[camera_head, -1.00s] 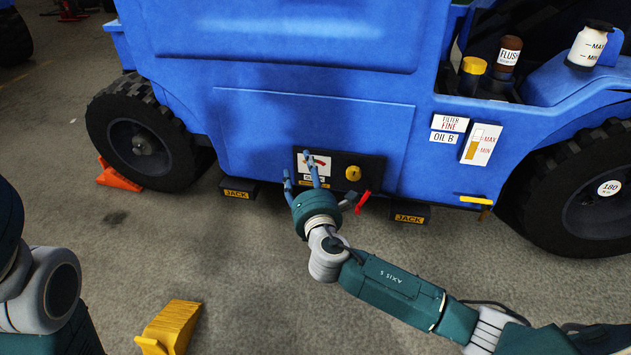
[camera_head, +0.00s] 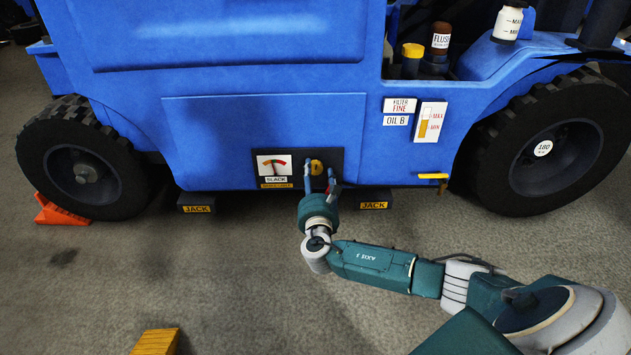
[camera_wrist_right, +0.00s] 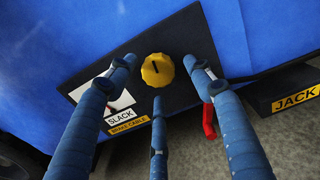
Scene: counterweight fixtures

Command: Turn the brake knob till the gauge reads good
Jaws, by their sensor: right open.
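The yellow brake knob (camera_head: 317,167) sits on a black panel (camera_head: 297,154) low on the blue vehicle's side. In the right wrist view the round, ridged knob (camera_wrist_right: 157,70) has a short dark mark and shows between the fingertips. The gauge (camera_head: 273,164) is left of it, with a coloured arc, a needle and a sign reading SLACK (camera_head: 276,180). The wrist view shows the sign (camera_wrist_right: 118,117), but a finger hides part of the gauge. My right gripper (camera_head: 319,174) is open in front of the knob, fingers spread around it. Contact cannot be told. My left gripper is out of view.
A red lever (camera_head: 331,183) hangs at the panel's right, close to my right fingers. JACK blocks (camera_head: 197,208) (camera_head: 374,205) stick out below the body. A yellow handle (camera_head: 433,177) is further right. An orange chock (camera_head: 58,211) stands by the left wheel.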

